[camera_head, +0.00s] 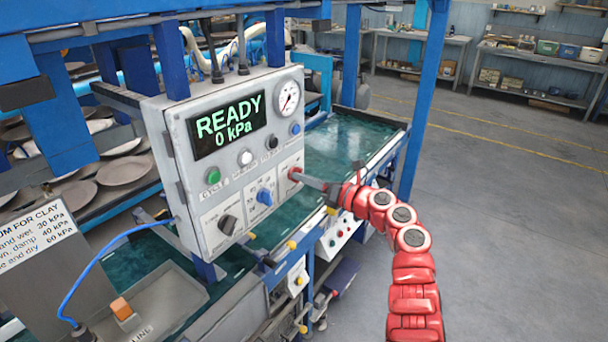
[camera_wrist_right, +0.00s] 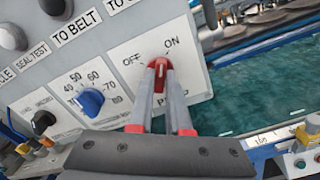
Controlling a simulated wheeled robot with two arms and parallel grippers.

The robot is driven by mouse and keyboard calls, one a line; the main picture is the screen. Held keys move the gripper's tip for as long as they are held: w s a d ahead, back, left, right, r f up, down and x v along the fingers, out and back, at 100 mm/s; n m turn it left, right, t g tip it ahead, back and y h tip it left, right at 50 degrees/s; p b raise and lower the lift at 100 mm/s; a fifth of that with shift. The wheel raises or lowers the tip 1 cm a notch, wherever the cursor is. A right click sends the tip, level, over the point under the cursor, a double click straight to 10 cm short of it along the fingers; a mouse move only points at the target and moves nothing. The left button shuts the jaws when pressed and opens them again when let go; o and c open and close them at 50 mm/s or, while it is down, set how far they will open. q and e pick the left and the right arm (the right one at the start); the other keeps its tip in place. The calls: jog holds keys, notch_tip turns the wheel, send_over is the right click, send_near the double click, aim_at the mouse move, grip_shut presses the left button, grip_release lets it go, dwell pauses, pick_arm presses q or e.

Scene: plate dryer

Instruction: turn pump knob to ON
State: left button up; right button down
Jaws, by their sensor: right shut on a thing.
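The red pump knob (camera_wrist_right: 160,68) is on a white panel of the control box, with the words OFF and ON printed above it. It also shows at the lower right of the box in the head view (camera_head: 294,173). My right gripper (camera_wrist_right: 161,84) is shut on the knob, one finger on either side. In the head view, my right gripper (camera_head: 308,181) reaches the box from the right. The knob's white mark points roughly up, between the two words; its exact setting is hard to tell. The display (camera_head: 227,126) reads READY, 0 kPa. My left gripper is out of view.
A blue knob (camera_head: 264,197) and a black knob (camera_head: 228,224) sit left of the pump knob. A green button (camera_head: 213,176) and a gauge (camera_head: 287,98) are higher up. Blue posts (camera_head: 425,95) frame the machine. Open floor lies to the right.

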jog(key=shift+m+p, duration=0.75)
jog(key=shift+m, duration=0.75)
jog(key=c, duration=0.9)
grip_release()
jog(key=shift+o, duration=0.2)
jog(key=shift+d, duration=0.1)
jog(key=b+v, duration=0.5)
jog(key=v, duration=1.2)
